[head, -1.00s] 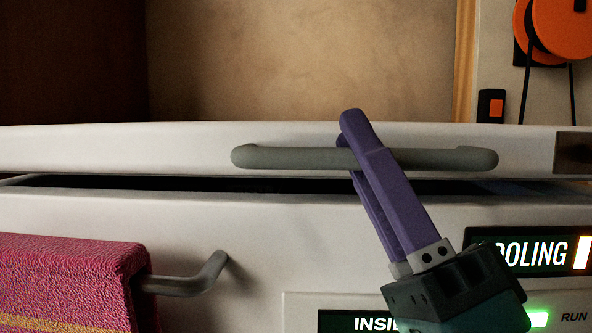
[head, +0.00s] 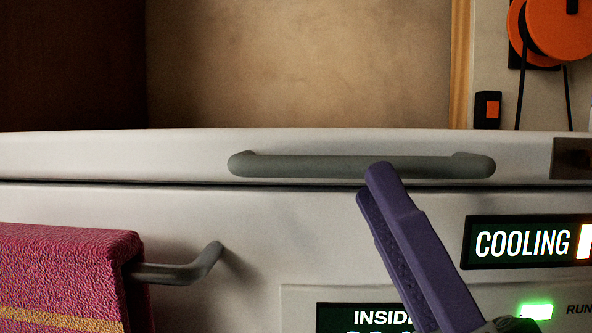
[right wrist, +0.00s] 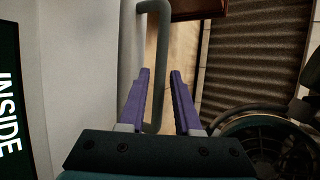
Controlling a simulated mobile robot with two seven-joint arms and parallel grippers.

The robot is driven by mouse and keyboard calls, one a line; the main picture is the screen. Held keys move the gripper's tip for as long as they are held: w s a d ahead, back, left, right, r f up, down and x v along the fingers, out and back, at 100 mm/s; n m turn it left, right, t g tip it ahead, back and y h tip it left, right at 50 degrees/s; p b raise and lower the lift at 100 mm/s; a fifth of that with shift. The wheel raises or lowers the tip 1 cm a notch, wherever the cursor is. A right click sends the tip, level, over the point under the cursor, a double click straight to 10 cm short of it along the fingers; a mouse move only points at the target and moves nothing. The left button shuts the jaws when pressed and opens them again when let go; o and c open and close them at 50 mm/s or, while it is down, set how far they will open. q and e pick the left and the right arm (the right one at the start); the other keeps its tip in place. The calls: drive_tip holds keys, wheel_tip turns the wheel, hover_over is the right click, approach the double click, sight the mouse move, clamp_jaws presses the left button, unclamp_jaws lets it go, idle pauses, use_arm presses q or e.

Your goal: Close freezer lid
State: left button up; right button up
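The white freezer lid (head: 110,155) lies almost level on the white freezer body (head: 330,225), with a thin dark seam between them. Its grey bar handle (head: 300,166) runs along the front; it also shows in the right wrist view (right wrist: 163,45). My right gripper (head: 374,186) has purple fingers pointing up at the handle's lower right part, with one tip overlapping it in the picture. In the right wrist view the fingers (right wrist: 159,74) are apart, with the handle seen between them. I cannot tell whether they touch it. My left gripper is out of view.
A pink towel (head: 60,270) hangs on a grey rail (head: 185,270) at the lower left. A lit "COOLING" display (head: 522,243) is right of my fingers. An orange pulley (head: 552,30) with cords is at the upper right.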

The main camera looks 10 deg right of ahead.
drive_tip(key=v, duration=0.6)
